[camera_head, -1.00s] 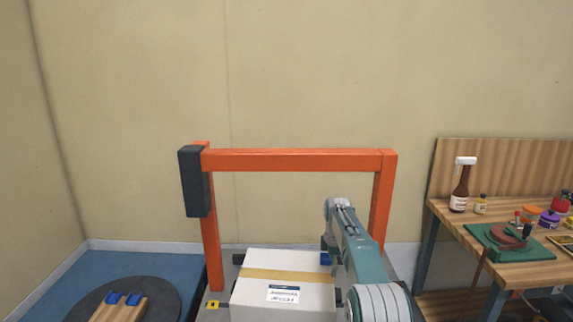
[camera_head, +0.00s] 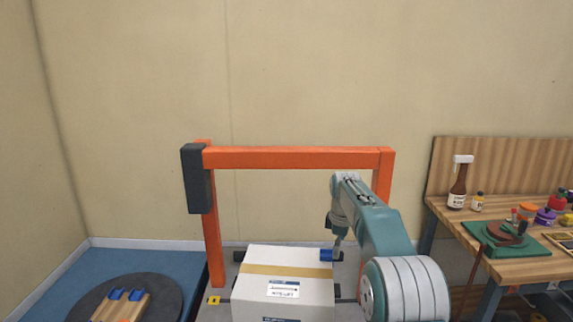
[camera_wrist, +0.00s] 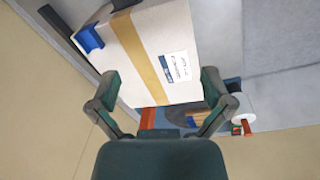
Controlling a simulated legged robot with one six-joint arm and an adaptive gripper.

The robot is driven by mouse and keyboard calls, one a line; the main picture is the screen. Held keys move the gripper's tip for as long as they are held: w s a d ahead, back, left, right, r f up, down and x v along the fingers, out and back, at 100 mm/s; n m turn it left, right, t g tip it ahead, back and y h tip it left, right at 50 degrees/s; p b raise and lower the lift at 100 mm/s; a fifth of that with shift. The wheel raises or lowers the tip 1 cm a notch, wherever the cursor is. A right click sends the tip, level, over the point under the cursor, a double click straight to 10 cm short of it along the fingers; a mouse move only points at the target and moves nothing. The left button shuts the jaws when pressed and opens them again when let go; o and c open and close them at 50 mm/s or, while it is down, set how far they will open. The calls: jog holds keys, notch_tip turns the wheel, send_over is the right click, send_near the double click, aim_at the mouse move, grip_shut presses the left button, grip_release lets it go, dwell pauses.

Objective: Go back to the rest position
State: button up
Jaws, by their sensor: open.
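My gripper shows in the wrist view (camera_wrist: 165,100) with its two fingers spread wide and nothing between them. In the head view my arm comes from the lower right and bends down at its far end, to the right of a white box; the fingers are mostly hidden there. The white box (camera_head: 260,290) has a tan tape strip and a printed label, and sits upright under the orange frame. It also shows in the wrist view (camera_wrist: 185,30), beyond the fingertips. A blue piece (camera_head: 326,255) is at the box's far right corner.
An orange frame (camera_head: 290,158) with a dark block (camera_head: 197,178) on its left post spans behind the box. A workbench (camera_head: 500,263) with bottles and jars stands at right. A dark round platform (camera_head: 163,293) with a wooden piece (camera_head: 122,308) lies at left.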

jog(key=s+r+m+t, duration=0.1)
jog(key=s+r+m, duration=0.3)
jog(key=s+r, duration=0.5)
jog(key=s+r+m+t, duration=0.1)
jog(key=s+r+m, duration=0.3)
jog(key=s, duration=0.9)
jog(key=s+f+m+t, duration=0.1)
jog(key=s+f+m, duration=0.2)
jog(key=s, duration=0.7)
jog(key=s+f+m+t, duration=0.1)
jog(key=s+f+m, duration=0.1)
jog(key=s, duration=0.9)
jog(key=shift+d+f+m+t, duration=0.3)
jog(key=shift+d+f+m, duration=0.1)
jog(key=shift+f, duration=0.25)
jog(key=shift+c, duration=0.3)
